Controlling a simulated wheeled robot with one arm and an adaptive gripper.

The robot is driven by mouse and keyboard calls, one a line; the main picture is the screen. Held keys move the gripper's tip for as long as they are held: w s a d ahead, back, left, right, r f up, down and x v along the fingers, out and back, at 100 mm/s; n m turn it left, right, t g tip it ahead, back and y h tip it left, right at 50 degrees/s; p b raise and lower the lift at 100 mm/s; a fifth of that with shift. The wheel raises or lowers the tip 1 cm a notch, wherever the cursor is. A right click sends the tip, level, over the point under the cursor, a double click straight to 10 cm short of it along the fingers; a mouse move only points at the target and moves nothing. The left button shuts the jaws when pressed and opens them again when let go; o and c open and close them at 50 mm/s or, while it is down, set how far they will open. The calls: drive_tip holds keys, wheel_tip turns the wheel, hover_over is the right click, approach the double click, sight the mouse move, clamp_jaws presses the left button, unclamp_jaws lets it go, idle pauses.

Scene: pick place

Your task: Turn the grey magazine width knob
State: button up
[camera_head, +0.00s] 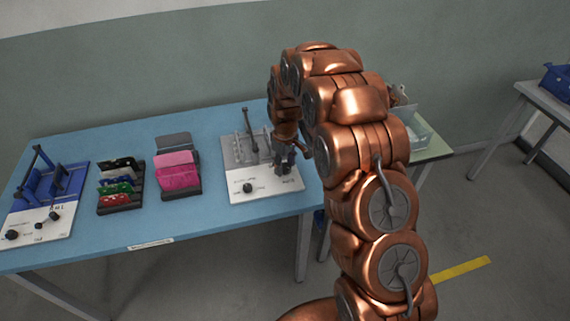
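The grey magazine (231,155) stands on the right part of the blue table, with a white front panel (265,187) and an upright dark lever (249,130) at its back. A black knob (247,188) shows on the left of the panel, clear of my gripper. My gripper (285,168) points down over the right side of the panel and hides what lies under it. The view is too small to tell whether its fingers are open or shut, or whether they touch a knob. The panel's printed labels are too small to read.
The blue table (215,218) also bears a blue magazine (72,180) with black knobs, a dark rack (123,203) of coloured boards and a rack of pink and grey pieces (178,176). A clear bin (420,136) stands to the right. A grey side table (548,101) is farther right.

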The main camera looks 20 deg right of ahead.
drive_tip(key=c, duration=0.7)
drive_tip(key=shift+c, duration=0.2)
